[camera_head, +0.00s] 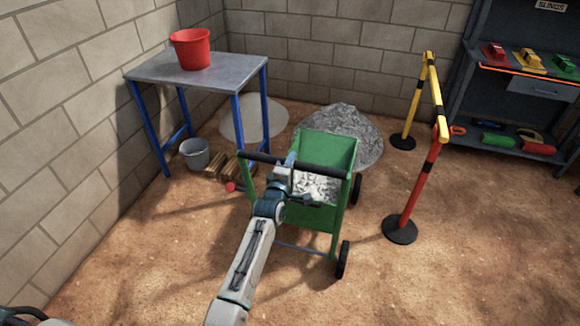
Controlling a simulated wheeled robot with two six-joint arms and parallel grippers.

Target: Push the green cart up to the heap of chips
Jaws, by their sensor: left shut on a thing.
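The green cart (328,147) stands upright on the dirt floor, with grey chips (315,187) in its tub and a black push bar (262,158) on the near side. The heap of grey chips (345,117) lies just behind the cart, against the back wall. The cart's tub hides the heap's near left part, so I cannot tell whether they touch. My left gripper (290,164) is at the middle of the push bar and shut on it; the fingertips are small and partly hidden. My right gripper is not in view.
A blue-legged table (225,73) with a red bucket (191,49) stands left, with a grey bucket (195,155) below. A barrier with a red post (419,185) and a yellow post (416,100) stands close on the right. Shelves stand far right. The near floor is clear.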

